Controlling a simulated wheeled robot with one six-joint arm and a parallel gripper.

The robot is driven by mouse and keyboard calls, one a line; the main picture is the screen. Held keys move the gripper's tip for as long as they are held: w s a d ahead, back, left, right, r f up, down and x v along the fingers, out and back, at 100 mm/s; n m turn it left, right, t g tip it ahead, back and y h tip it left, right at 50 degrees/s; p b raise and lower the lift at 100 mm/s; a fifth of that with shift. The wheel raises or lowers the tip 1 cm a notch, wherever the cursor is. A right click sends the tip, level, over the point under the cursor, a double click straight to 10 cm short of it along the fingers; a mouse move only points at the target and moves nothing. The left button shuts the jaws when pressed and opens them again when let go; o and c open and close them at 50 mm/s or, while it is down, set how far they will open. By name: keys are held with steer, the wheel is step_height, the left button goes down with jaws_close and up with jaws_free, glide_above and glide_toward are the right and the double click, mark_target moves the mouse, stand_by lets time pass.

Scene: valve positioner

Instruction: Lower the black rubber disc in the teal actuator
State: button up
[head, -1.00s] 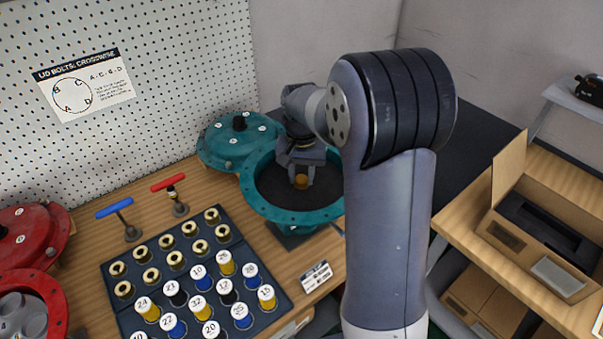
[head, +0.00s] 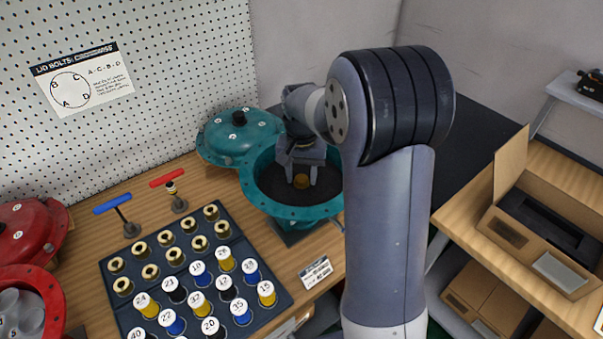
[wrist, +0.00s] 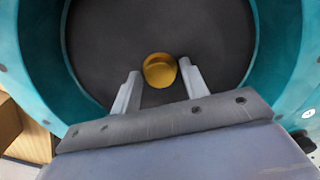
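The teal actuator (head: 256,204) stands open on the bench, its round lid (head: 233,140) swung to the back left. The black rubber disc (head: 268,186) lies inside its ring, and also fills the ring in the wrist view (wrist: 105,35). A brass-yellow knob (wrist: 160,70) stands at the disc's middle. My gripper (head: 301,173) points down into the actuator. In the wrist view its two fingers (wrist: 159,77) are apart, one on each side of the knob, with gaps visible. How deep the disc sits is hard to tell.
A dark tray (head: 180,286) of brass bushings and numbered coloured plugs lies front left. Blue-handled (head: 113,204) and red-handled (head: 168,178) tools stand behind it. A red housing (head: 40,290) is at far left. A cardboard box (head: 525,235) sits on the right bench.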

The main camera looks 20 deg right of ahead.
steer(key=shift+o, duration=1.2)
steer(key=shift+r, duration=0.1)
step_height(320, 180, up, 11)
steer(key=shift+f+b, duration=0.2)
steer(key=shift+b, duration=0.1)
step_height(320, 180, down, 11)
steer(key=shift+r+p, duration=0.1)
steer(key=shift+p, duration=0.2)
steer(key=shift+r, duration=0.4)
